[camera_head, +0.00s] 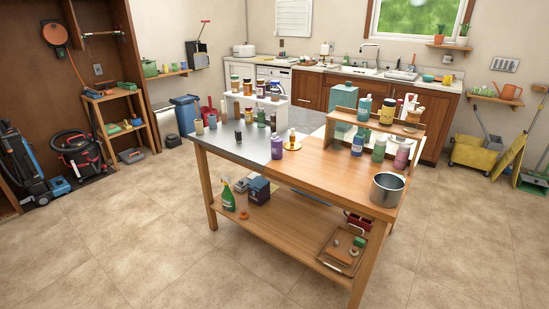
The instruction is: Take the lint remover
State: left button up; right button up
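I cannot pick out the lint remover for certain; the small things are too small to tell. A wooden tray (329,264) on the lower shelf of the central table (333,172) holds a few small items, among them a green-ended one (359,242). A small orange thing (244,215) lies on the same shelf at the left, beside a green spray bottle (228,196) and a dark blue box (259,190). Neither of my grippers is in view.
The tabletop bears several bottles, two small racks (372,121) and a metal pot (387,189). A vacuum cleaner (80,152) stands at the left, a yellow mop bucket (474,153) at the right. The tiled floor (130,240) in front and to the left is clear.

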aim_at(277, 144)
jog(key=u, duration=1.4)
jog(key=i, duration=1.5)
jog(key=z, duration=0.75)
jog(key=i, duration=0.7)
jog(key=z, duration=0.65)
